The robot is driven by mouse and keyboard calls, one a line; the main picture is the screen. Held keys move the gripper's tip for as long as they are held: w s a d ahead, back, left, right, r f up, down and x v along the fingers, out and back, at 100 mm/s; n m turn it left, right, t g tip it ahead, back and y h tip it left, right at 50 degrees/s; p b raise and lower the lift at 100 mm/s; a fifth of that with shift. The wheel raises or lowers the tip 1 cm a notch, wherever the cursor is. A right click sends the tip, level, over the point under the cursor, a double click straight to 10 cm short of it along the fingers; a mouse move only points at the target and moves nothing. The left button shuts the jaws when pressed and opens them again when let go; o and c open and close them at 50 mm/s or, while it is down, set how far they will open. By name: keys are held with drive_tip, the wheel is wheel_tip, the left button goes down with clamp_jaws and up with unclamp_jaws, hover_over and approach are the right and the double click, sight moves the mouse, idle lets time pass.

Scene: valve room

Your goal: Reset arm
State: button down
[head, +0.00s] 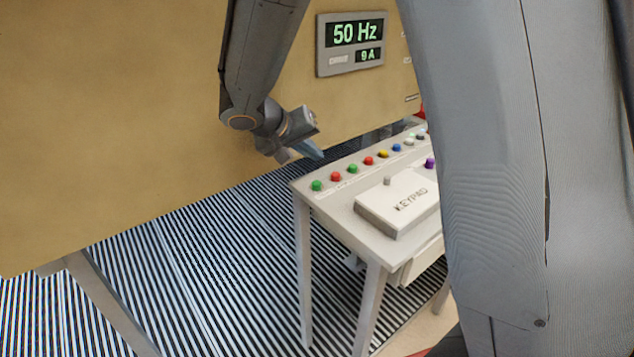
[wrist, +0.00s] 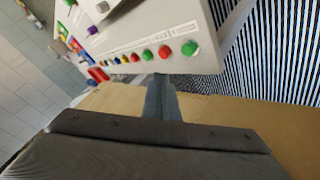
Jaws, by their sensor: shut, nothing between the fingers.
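My gripper (head: 312,152) is at the end of my arm, in the middle of the head view. It is shut and empty, just beyond the far left part of a white button table (head: 338,205). In the wrist view the shut fingers (wrist: 161,100) point toward the table edge with its row of coloured buttons. I cannot tell from these views how much gap lies between the fingertips and the table edge. My arm covers part of the table's right side in the head view.
A row of buttons includes a green one (head: 317,186) and a red one (head: 336,176). A tan wall panel (head: 110,110) carries a display (head: 351,43) reading 50 Hz and 9 A. The striped floor (head: 215,275) left of the table is mostly clear.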

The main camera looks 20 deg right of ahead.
drive_tip(key=s+d+f+g+y, duration=0.1)
drive_tip(key=s, duration=0.2)
drive_tip(key=s+d+f+g, duration=0.1)
drive_tip(key=s+f, duration=0.1)
drive_tip(key=s, duration=0.2)
drive_tip(key=s+d+f+n+g+y, duration=0.1)
drive_tip(key=s, duration=0.2)
drive_tip(key=shift+s+f+y, duration=0.25)
drive_tip(key=shift+y, duration=0.05)
drive_tip(key=s+a+f+y, duration=0.1)
drive_tip(key=s+y, duration=0.1)
drive_tip(key=s, duration=0.4)
drive_tip(key=s+a+f+n+g+y, duration=0.1)
drive_tip(key=s+f+y, duration=0.1)
drive_tip(key=s, duration=0.3)
drive_tip(key=shift+s+y, duration=0.4)
drive_tip(key=shift+y, duration=0.1)
idle(0.5)
